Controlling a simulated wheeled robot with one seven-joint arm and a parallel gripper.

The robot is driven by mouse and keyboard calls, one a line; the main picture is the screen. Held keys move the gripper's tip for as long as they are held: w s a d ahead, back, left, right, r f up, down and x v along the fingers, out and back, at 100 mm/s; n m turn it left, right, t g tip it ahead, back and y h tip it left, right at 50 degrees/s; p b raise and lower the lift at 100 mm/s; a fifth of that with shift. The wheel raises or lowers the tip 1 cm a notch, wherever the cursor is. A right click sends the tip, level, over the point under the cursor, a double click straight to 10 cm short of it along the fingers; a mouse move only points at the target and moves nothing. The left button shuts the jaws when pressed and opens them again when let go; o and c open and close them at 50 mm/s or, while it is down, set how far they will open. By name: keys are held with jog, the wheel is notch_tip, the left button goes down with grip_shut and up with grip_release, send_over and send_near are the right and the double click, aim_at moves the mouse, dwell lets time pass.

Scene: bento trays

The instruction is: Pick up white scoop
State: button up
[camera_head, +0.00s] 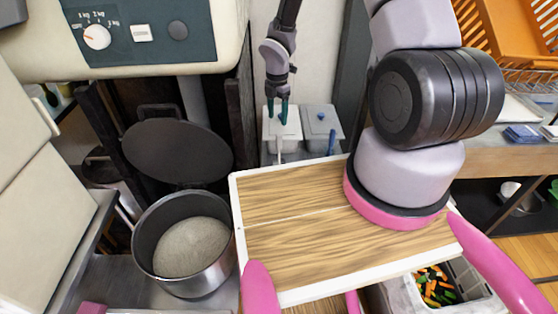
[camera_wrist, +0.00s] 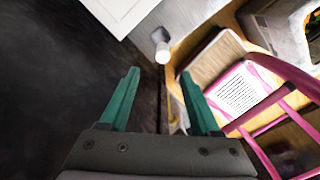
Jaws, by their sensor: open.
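The white scoop (camera_head: 280,148) shows in the head view as a pale handle hanging at the front of a white lidded container (camera_head: 295,125); its bowl is hidden. My gripper (camera_head: 277,108) is over that container, with its teal fingers pointing down. It is open and nothing shows between the fingers. In the wrist view, my gripper (camera_wrist: 160,75) also has its fingers apart. A small pale cylindrical object (camera_wrist: 162,50) lies beyond the fingertips there; I cannot tell whether it is the scoop.
A grey container (camera_head: 320,122) with a blue handle (camera_head: 332,143) stands right beside the white one. A pot (camera_head: 150,240) with pale contents is at the lower left. A bin of cut vegetables (camera_head: 470,275) is at the lower right.

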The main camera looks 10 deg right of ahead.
aim_at(279, 134)
notch_tip(279, 134, down, 6)
jog(key=shift+s+r, duration=0.1)
jog(key=shift+d+f, duration=0.2)
jog(key=shift+f, duration=1.15)
jog(key=shift+d+f, duration=0.15)
jog(key=shift+f, duration=1.15)
grip_shut()
